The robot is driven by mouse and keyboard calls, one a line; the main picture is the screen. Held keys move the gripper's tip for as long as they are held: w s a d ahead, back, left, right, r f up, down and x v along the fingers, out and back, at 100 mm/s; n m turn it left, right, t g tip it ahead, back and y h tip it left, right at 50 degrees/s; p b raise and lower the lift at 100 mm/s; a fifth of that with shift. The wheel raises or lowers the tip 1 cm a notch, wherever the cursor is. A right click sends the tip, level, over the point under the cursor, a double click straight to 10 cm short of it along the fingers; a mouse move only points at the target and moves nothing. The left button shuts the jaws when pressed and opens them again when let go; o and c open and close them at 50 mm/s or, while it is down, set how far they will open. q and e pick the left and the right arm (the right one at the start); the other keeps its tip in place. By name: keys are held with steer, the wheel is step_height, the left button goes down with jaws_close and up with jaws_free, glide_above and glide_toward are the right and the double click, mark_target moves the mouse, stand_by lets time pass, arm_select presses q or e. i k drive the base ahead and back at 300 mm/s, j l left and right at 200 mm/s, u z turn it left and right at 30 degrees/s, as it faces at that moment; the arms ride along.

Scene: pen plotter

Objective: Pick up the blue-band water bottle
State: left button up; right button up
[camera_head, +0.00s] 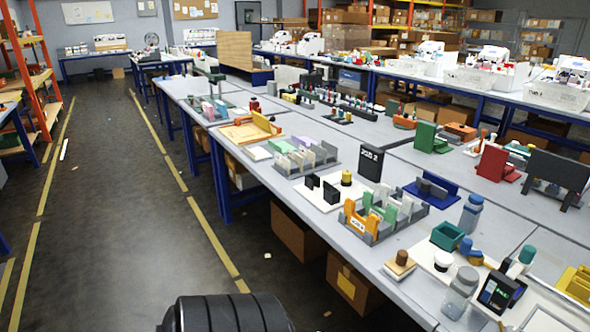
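A bottle with a blue top (470,214) stands upright on the long grey table at the right. It is the bluest bottle I see, but it is too small to tell a band for sure. A clear bottle with a grey top (460,294) stands nearer, close to the table's front edge. A bottle with a green top (522,263) stands to its right, partly hidden behind a black device. Neither of my grippers is in view. A black ribbed part of my own body shows at the bottom edge.
A green bin (447,236), a black device with a screen (498,292) and an orange rack (365,221) are near the bottles. A blue holder (432,191) lies behind. Cardboard boxes (296,232) sit under the table.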

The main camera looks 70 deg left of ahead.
mark_target(473, 208)
steer(key=i+j, duration=0.15)
steer(key=j, duration=0.25)
steer(key=i+j, duration=0.2)
steer(key=j, duration=0.2)
steer(key=i+j, duration=0.15)
steer(key=j, duration=0.25)
